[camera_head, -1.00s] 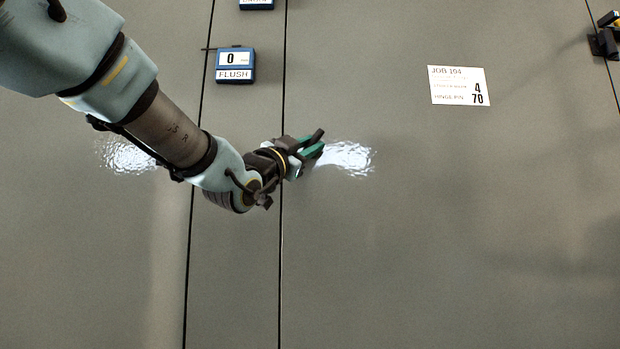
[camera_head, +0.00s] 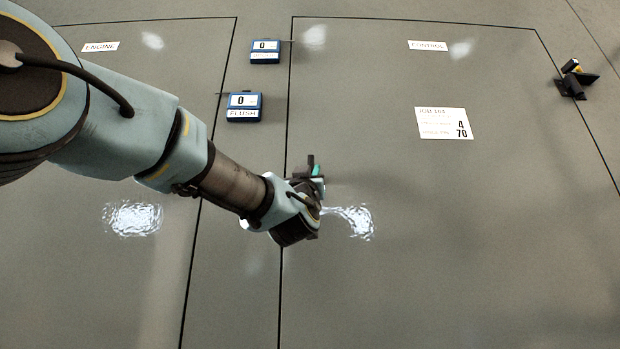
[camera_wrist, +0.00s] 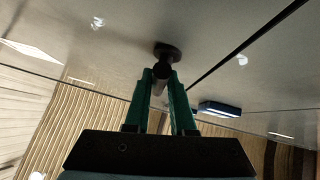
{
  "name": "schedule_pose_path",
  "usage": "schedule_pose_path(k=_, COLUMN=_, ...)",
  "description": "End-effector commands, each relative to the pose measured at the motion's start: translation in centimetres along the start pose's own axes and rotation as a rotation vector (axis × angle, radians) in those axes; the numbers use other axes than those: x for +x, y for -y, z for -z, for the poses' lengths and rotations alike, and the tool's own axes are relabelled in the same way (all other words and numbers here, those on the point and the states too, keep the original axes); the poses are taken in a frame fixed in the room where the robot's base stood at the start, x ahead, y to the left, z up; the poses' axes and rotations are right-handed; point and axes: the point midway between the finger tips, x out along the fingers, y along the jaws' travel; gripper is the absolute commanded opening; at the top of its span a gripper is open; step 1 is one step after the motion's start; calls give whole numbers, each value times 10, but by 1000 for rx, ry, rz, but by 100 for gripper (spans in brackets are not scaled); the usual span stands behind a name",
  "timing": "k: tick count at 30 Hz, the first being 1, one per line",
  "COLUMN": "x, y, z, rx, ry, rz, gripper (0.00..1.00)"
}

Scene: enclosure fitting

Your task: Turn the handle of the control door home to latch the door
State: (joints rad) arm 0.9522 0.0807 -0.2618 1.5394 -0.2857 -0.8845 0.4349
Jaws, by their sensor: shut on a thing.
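The control door (camera_head: 400,260) is the wide grey panel right of the black seam in the head view, and its face looks level with the panel beside it. My gripper (camera_head: 316,178) is at the door's left edge, with its fingers pointing up in the picture. In the wrist view my gripper (camera_wrist: 162,80) has its green fingers shut on the dark handle (camera_wrist: 167,50), whose round base meets the grey door face. In the head view my gripper and wrist largely hide the handle, so its exact angle is hard to tell.
Two blue gauges, the upper one (camera_head: 265,51) and the one marked FLUSH (camera_head: 244,107), both read 0 on the middle strip. A job card (camera_head: 444,123) is on the door. A black fitting (camera_head: 572,82) sits by the door's upper right edge. The lower door face is clear.

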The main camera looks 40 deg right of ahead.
Motion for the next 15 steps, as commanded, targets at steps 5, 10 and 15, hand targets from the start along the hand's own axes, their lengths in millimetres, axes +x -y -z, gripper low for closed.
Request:
schedule_pose_path(k=5, x=-1, y=-2, z=-3, rx=-10, ry=4, rz=4, gripper=0)
schedule_pose_path(k=10, x=-1, y=-2, z=-3, rx=-11, ry=4, rz=4, gripper=0)
schedule_pose_path(k=15, x=-1, y=-2, z=-3, rx=-11, ry=3, rz=4, gripper=27)
